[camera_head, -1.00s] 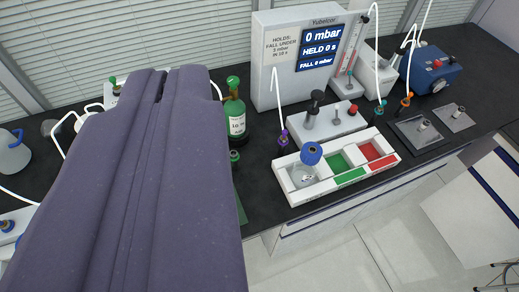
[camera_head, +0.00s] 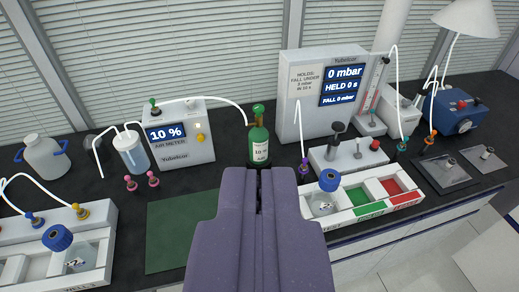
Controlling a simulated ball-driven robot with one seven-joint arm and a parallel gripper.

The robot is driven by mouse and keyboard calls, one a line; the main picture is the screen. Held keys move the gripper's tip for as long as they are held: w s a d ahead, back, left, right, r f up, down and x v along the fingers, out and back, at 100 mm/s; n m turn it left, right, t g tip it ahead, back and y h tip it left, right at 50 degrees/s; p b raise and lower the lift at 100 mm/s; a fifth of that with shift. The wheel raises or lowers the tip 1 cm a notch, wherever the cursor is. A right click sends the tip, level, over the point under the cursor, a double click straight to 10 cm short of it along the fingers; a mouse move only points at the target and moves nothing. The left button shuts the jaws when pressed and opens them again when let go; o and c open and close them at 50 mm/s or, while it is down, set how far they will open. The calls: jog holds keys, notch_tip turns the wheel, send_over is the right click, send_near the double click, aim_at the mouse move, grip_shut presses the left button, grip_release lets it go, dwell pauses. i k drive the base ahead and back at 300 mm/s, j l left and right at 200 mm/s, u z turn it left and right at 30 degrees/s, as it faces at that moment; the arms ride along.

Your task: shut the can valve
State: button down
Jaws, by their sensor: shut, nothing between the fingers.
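The green gas can (camera_head: 259,148) stands upright on the dark bench, with a white label on its front. Its green valve (camera_head: 258,111) is on top, and I cannot tell from here whether it is open or shut. A white hose meets the can near the valve from the left. My gripper (camera_head: 259,174) is shut and empty, a purple-grey shape in the lower middle. Its tips point at the can and overlap its base in the picture. I cannot tell the gap between them. The lower edge of the can is hidden by the gripper.
Left of the can stand an air meter (camera_head: 178,134) reading 10 % and a green mat (camera_head: 178,228). Right of it stand a pressure display (camera_head: 322,92) reading 0 mbar and a tray (camera_head: 337,215) holding a blue-capped bottle (camera_head: 325,195). A white hose (camera_head: 218,100) runs from the meter to the can.

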aim_at(258, 109)
jog(key=i+j, duration=0.1)
jog(key=i, duration=0.7)
jog(key=i+j+z, duration=0.1)
jog(key=i, duration=0.65)
